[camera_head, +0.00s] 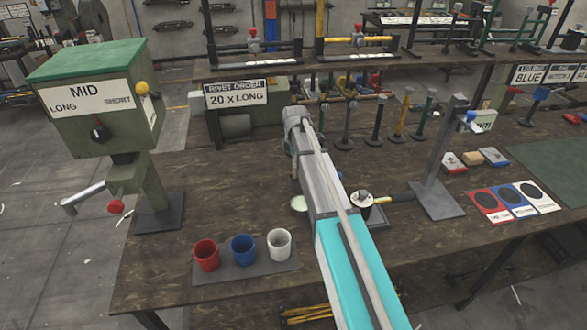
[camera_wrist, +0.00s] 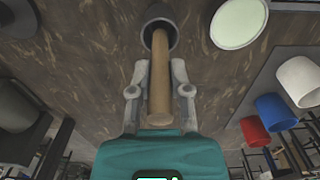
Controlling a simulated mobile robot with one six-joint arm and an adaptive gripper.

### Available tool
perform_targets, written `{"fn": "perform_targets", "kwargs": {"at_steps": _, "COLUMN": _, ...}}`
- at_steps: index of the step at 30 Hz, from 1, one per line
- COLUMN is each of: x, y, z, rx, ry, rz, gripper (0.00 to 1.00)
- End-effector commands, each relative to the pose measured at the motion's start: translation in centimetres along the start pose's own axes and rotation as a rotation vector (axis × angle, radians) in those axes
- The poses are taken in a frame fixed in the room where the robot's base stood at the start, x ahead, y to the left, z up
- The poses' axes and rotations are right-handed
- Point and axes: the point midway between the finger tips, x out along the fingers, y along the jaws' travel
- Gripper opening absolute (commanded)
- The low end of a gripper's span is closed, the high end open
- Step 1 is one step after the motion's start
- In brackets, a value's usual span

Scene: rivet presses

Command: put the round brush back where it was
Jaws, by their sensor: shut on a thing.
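The round brush (camera_wrist: 160,90) has a plain wooden handle, seen in the wrist view. My gripper (camera_wrist: 159,68) has one grey finger on each side of this handle and is shut on it. The far end of the handle meets a dark grey round piece (camera_wrist: 160,22); I cannot tell whether it is the brush's head or a holder around it. A pale green-white disc (camera_wrist: 240,22) lies beside it on the table. In the head view my arm hides the gripper and the brush, and the pale disc (camera_head: 299,203) shows partly beside the arm.
Red (camera_head: 206,255), blue (camera_head: 243,250) and white (camera_head: 280,245) cups stand on a grey tray at the front left. A green MID press (camera_head: 97,105) stands left. A grey stand (camera_head: 440,165) is right of my arm. Several upright tools (camera_head: 374,125) line the back.

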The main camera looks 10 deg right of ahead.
Motion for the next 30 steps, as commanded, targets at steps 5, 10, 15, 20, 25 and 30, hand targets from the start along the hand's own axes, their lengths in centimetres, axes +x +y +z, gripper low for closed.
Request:
{"fn": "perform_targets", "kwargs": {"at_steps": 5, "x": 1.4, "y": 0.0, "z": 0.0, "rx": 0.0, "ry": 0.0, "rz": 0.0, "gripper": 0.0}}
{"fn": "perform_targets", "kwargs": {"at_steps": 10, "x": 1.6, "y": 0.0, "z": 0.0, "rx": 0.001, "ry": 0.0, "rz": 0.0, "gripper": 0.0}}
{"fn": "perform_targets", "kwargs": {"at_steps": 15, "x": 1.5, "y": 0.0, "z": 0.1, "rx": 0.001, "ry": 0.0, "rz": 0.0, "gripper": 0.0}}
{"fn": "perform_targets", "kwargs": {"at_steps": 20, "x": 1.7, "y": 0.0, "z": 0.1, "rx": 0.001, "ry": 0.0, "rz": 0.0, "gripper": 0.0}}
{"fn": "perform_targets", "kwargs": {"at_steps": 25, "x": 1.8, "y": 0.0, "z": 0.1, "rx": 0.001, "ry": 0.0, "rz": 0.0, "gripper": 0.39}}
{"fn": "perform_targets", "kwargs": {"at_steps": 30, "x": 1.8, "y": 0.0, "z": 0.1, "rx": 0.001, "ry": 0.0, "rz": 0.0, "gripper": 0.59}}
